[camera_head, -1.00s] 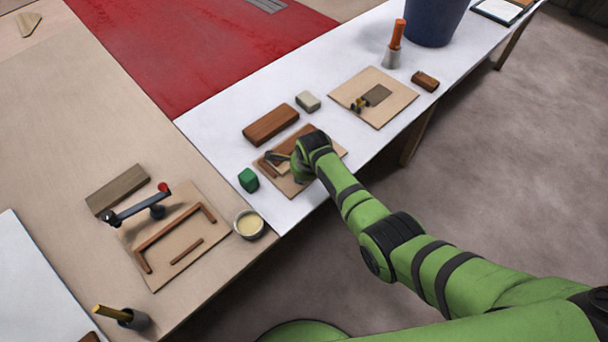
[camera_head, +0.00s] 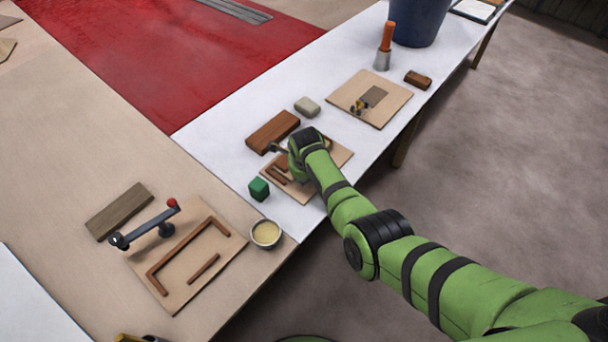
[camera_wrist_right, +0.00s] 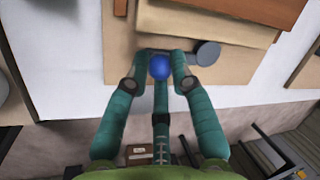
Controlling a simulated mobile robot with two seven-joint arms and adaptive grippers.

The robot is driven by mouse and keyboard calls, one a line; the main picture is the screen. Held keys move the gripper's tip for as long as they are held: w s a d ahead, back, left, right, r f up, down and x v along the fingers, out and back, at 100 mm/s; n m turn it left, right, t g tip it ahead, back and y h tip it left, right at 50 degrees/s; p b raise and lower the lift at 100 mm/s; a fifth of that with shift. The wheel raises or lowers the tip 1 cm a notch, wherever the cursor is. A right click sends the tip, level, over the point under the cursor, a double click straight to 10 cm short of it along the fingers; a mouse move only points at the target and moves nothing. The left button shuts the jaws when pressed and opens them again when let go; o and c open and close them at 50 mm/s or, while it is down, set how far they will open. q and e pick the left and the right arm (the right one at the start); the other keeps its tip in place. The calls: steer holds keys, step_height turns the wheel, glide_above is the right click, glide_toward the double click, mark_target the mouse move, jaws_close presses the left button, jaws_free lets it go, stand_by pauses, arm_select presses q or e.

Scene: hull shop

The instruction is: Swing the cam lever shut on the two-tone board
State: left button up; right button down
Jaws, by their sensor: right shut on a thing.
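In the head view a light wooden board (camera_head: 330,165) with brown rails lies on the white bench, partly hidden by my right arm. A dark lever end (camera_head: 278,148) shows beside the arm. In the right wrist view the teal fingers of my right gripper (camera_wrist_right: 159,72) are shut on the lever's blue knob (camera_wrist_right: 159,66). The dark lever (camera_wrist_right: 183,51) lies crosswise to a round dark disc (camera_wrist_right: 208,53), close to a brown-and-tan wooden piece (camera_wrist_right: 215,25). I cannot tell whether the lever touches that piece. My left gripper is out of view.
A second lever with a red knob (camera_head: 172,203) stands over another railed board (camera_head: 200,275) at left. A green cube (camera_head: 259,188), a cup (camera_head: 265,233), a brown block (camera_head: 272,131) and a pale block (camera_head: 307,107) surround the working board. Another board (camera_head: 388,104) lies further right.

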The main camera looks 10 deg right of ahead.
steer(key=c, duration=1.1)
jaws_free()
steer(key=shift+a, duration=0.15)
step_height(320, 180, up, 10)
